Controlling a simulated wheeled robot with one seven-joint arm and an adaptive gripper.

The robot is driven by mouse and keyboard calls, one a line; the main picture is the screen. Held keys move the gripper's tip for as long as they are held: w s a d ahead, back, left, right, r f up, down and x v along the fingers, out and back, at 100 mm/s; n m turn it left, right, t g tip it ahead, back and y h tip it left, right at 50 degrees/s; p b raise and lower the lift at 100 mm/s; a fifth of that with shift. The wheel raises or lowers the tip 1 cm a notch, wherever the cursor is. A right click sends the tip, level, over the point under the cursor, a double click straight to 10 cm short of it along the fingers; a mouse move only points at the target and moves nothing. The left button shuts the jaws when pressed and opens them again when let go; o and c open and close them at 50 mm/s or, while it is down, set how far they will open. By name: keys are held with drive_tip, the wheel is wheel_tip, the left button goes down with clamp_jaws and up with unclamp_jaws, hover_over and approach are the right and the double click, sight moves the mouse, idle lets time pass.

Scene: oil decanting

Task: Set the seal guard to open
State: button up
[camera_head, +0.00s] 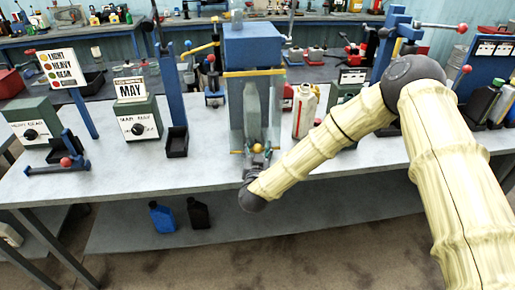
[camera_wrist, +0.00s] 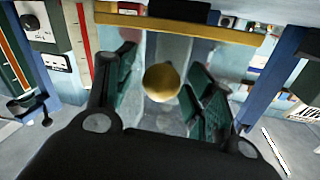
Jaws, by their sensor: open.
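A blue frame (camera_head: 252,48) stands at the middle of the bench, with a yellow bar across its upper part. A clear panel, which looks like the seal guard (camera_head: 262,98), spans the space between its posts. A yellow ball knob (camera_head: 258,148) sits low at its front and shows large in the wrist view (camera_wrist: 162,82). My gripper (camera_head: 254,155) is at this knob. In the wrist view its green-padded fingers (camera_wrist: 164,88) are apart, one on each side of the knob, with gaps visible. A pale bottle shape shows through the panel.
A white and red bottle (camera_head: 304,112) stands close to the right of the frame. A blue lever post (camera_head: 172,85), a MAY sign (camera_head: 130,88) and a green dial box (camera_head: 140,120) stand to the left. The bench front (camera_head: 200,172) is clear.

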clamp_jaws()
wheel_tip(320, 180, up, 30)
drive_tip(key=p, duration=0.8)
drive_tip(key=shift+f, duration=0.1)
unclamp_jaws()
drive_tip(key=shift+f, duration=0.1)
